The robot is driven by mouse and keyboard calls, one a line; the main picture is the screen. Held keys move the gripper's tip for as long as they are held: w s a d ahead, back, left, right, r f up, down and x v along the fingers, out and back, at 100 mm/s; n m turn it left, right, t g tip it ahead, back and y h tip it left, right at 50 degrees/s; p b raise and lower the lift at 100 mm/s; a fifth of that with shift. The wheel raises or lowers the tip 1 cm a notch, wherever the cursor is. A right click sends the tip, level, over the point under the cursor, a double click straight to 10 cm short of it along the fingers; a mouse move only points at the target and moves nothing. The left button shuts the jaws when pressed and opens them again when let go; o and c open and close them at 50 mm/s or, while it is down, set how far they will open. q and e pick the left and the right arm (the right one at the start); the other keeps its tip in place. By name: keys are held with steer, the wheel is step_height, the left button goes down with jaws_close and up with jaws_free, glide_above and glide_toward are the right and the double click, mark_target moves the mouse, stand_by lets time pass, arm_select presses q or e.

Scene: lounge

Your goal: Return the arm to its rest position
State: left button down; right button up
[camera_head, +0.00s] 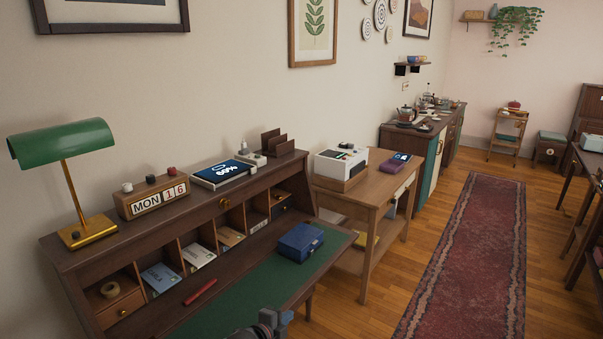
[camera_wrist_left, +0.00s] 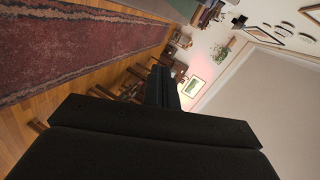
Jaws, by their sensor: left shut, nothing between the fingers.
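My left gripper (camera_head: 272,320) shows only in part at the bottom edge of the head view, in front of the desk's green writing surface. In the left wrist view the dark fingers of this gripper (camera_wrist_left: 163,86) are together with nothing between them. Most of the left arm is out of the picture. My right gripper is in neither view.
The wooden desk (camera_head: 150,232) holds a green lamp (camera_head: 62,143), a calendar block (camera_head: 152,197), a red pen-like item (camera_head: 200,292) and a blue box (camera_head: 300,242). A side table (camera_head: 372,192) stands beyond. A red rug (camera_head: 468,255) lies on open floor at right.

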arm_select(q)
steer(key=s+a+f+n+g+y, duration=0.25)
steer(key=s+a+n, duration=0.4)
steer(key=s, duration=0.65)
steer(key=s+a+f+n+g+y, duration=0.1)
steer(key=s+a+n+g+y, duration=0.15)
steer(key=s+a+n, duration=0.7)
steer(key=s+a+f+n+g+y, duration=0.1)
steer(key=s+f+n+g+y, duration=0.2)
steer(key=s, duration=1.4)
steer(key=s+d+f+g, duration=0.1)
steer(key=d+f, duration=0.1)
steer(key=f, duration=1)
steer(key=s+d+f+n+g+h, duration=0.1)
steer(key=d+f, duration=0.2)
steer(key=f, duration=0.9)
steer(key=shift+d, duration=0.2)
